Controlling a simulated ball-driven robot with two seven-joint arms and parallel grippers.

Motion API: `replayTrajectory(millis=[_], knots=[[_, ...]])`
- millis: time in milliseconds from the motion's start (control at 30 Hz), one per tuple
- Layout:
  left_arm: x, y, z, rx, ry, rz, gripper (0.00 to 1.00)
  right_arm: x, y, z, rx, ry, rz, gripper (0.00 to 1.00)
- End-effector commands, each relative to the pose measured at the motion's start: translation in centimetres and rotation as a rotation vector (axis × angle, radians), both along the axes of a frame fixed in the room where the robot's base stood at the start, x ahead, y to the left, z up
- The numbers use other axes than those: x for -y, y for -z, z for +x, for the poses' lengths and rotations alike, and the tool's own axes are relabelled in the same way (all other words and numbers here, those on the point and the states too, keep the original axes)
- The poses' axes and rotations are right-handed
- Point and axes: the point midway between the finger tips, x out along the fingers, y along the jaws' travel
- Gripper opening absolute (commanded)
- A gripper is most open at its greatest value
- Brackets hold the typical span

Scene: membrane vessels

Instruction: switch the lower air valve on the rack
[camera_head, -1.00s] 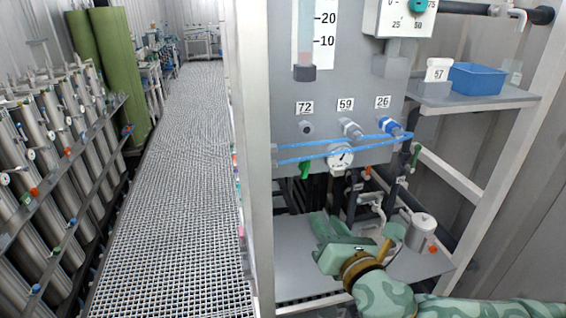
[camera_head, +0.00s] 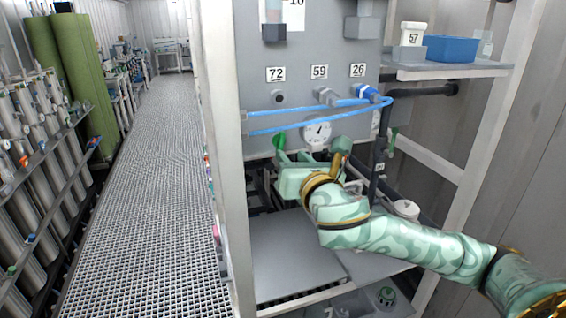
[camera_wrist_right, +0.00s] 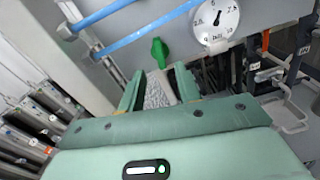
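A green valve handle (camera_head: 279,141) sits on the lower edge of the grey rack panel, left of the round gauge. It also shows in the right wrist view (camera_wrist_right: 160,52), pointing up and just beyond the fingertips. My right gripper (camera_head: 292,157) is just below and beside this handle in the head view. In the right wrist view its two fingers (camera_wrist_right: 157,82) are apart with nothing held between them; the handle looks apart from them. My left gripper is not in view.
The round gauge (camera_head: 317,132) is right of the handle. Blue hoses (camera_head: 300,121) cross the panel above. A white rack post (camera_head: 221,150) stands left. A grey shelf plate (camera_head: 285,255) lies below my arm. Dark pipes (camera_head: 379,150) run at the right.

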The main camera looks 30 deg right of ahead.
Motion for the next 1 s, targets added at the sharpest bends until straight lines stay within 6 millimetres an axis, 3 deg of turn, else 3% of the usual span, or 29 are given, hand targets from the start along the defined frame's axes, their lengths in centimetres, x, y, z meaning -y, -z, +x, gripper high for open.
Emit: replayTrajectory(millis=[100,300,667,800,1000], knots=[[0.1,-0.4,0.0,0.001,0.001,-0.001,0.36,0.7,-0.7,2.6,0.007,0.003,-0.001,0.34],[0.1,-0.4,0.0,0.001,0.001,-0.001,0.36,1.3,-0.6,5.3,0.005,0.002,0.000,0.34],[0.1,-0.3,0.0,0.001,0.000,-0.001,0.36,1.5,-0.5,6.0,0.004,0.000,-0.001,0.34],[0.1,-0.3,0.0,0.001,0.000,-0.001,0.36,1.5,-0.5,6.0,0.004,0.000,-0.001,0.00],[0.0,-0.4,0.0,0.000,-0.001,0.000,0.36,1.5,-0.5,6.0,0.004,0.001,0.000,0.00]])
